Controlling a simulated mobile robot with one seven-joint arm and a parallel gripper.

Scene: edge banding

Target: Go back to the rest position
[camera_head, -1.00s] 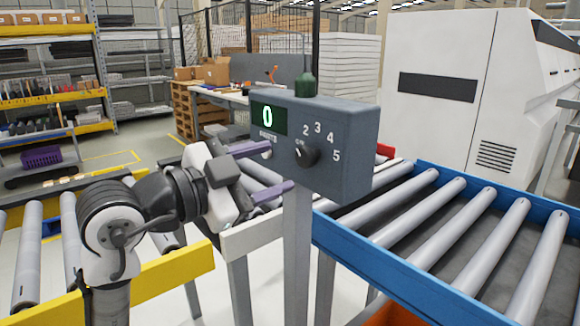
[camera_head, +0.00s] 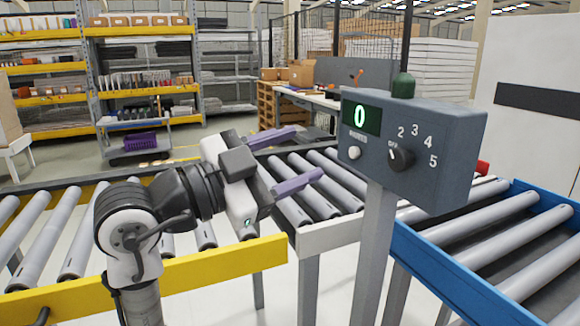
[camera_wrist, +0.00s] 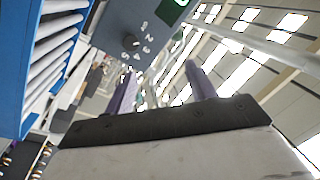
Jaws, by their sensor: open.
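My gripper (camera_head: 300,158) is open and empty, its two purple fingers apart and pointing right in the head view. It is above the roller conveyor, to the left of the grey control box (camera_head: 415,148). The box stands on a post; it has a green display reading 0, a white button (camera_head: 354,153), a black knob (camera_head: 401,157) and the numbers 2 to 5. A gap shows between the fingertips and the box. In the wrist view both fingers (camera_wrist: 160,90) show, with the control box (camera_wrist: 125,30) beyond them at upper left.
A yellow-edged roller conveyor (camera_head: 190,268) runs below my arm. A blue-edged roller conveyor (camera_head: 445,275) is at the right. Shelving (camera_head: 140,90) with boxes stands at the back left. A small trolley (camera_head: 150,155) holds a purple crate. A white machine (camera_head: 535,70) stands behind right.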

